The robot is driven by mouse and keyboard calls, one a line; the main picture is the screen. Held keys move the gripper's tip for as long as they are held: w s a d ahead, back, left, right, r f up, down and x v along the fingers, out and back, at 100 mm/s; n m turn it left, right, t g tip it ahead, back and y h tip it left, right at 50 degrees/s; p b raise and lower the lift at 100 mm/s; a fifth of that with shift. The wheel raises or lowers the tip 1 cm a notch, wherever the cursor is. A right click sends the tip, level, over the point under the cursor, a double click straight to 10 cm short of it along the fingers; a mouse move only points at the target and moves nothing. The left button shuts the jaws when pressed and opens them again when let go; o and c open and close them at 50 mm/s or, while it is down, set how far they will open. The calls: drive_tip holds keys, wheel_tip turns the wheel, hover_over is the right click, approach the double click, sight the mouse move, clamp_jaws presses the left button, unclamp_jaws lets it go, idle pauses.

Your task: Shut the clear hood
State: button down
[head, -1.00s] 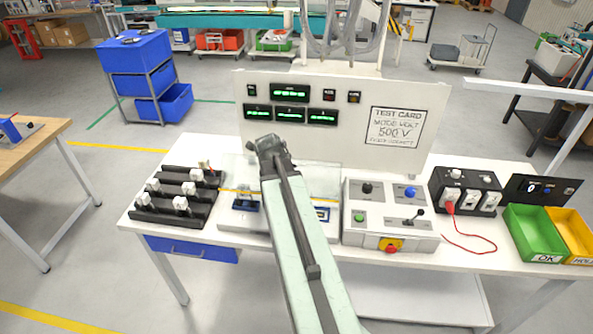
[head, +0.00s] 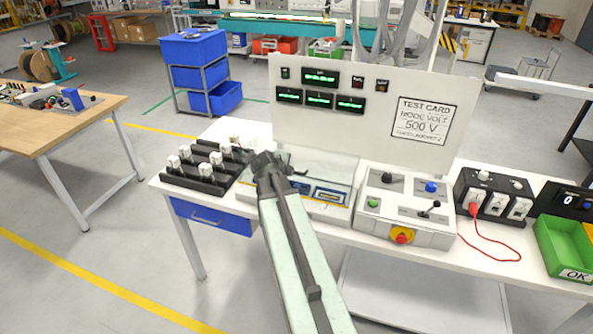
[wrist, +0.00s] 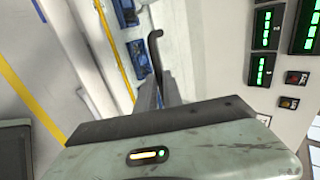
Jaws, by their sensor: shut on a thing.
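The clear hood (head: 340,171) is a see-through cover on the test fixture in the middle of the bench, between the black rack and the grey control box. Blue parts (head: 328,196) show through it. Its exact tilt is hard to tell. My gripper (head: 284,167) is at the hood's left part, low over the fixture, and my arm hides part of it. In the wrist view my gripper (wrist: 160,92) is shut on a dark bent handle (wrist: 155,46), seemingly the hood's. The blue parts (wrist: 138,55) show beyond it.
The black rack (head: 200,176) with white plugs stands close left of my gripper. The control box (head: 405,208) with buttons and a lever stands right. The upright panel (head: 370,120) with green displays rises behind. Floor (head: 110,250) is clear at left.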

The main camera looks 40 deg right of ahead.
drive_tip(key=shift+s+a+f+b, duration=0.2)
drive_tip(key=shift+s+f+b, duration=0.35)
drive_tip(key=shift+f, duration=0.25)
drive_tip(key=shift+s+d, duration=0.1)
drive_tip(key=shift+s, duration=0.05)
drive_tip(key=c, duration=1.5)
unclamp_jaws()
drive_tip(key=shift+d, duration=0.1)
drive_tip(key=shift+r, duration=0.15)
